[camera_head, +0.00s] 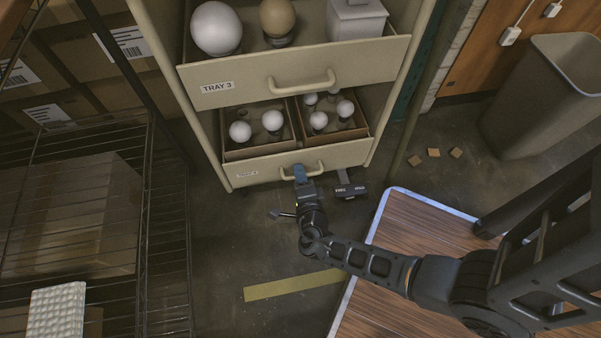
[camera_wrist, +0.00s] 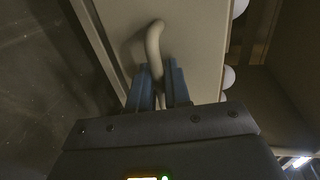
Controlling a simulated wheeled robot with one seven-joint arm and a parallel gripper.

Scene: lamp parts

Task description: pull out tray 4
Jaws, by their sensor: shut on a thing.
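Tray 4 (camera_head: 248,172) is the lowest cream drawer of the cabinet, with a faint label at the left of its front. Its handle (camera_head: 319,165) is a curved bar, and it also shows in the wrist view (camera_wrist: 153,45). My gripper (camera_head: 300,172) reaches the left part of this handle. In the wrist view the blue fingers (camera_wrist: 158,85) are shut on the handle bar, one on each side. Inside tray 4 are two open boxes (camera_head: 228,154) with several round white bulbs (camera_head: 240,131). The tray's rear is hidden under the tray above.
Tray 3 (camera_head: 230,98) is pulled out above, holding two globes and a white lidded box. A wire shelf (camera_head: 150,220) stands at left, a grey bin (camera_head: 545,100) at right. Floor in front is partly clear.

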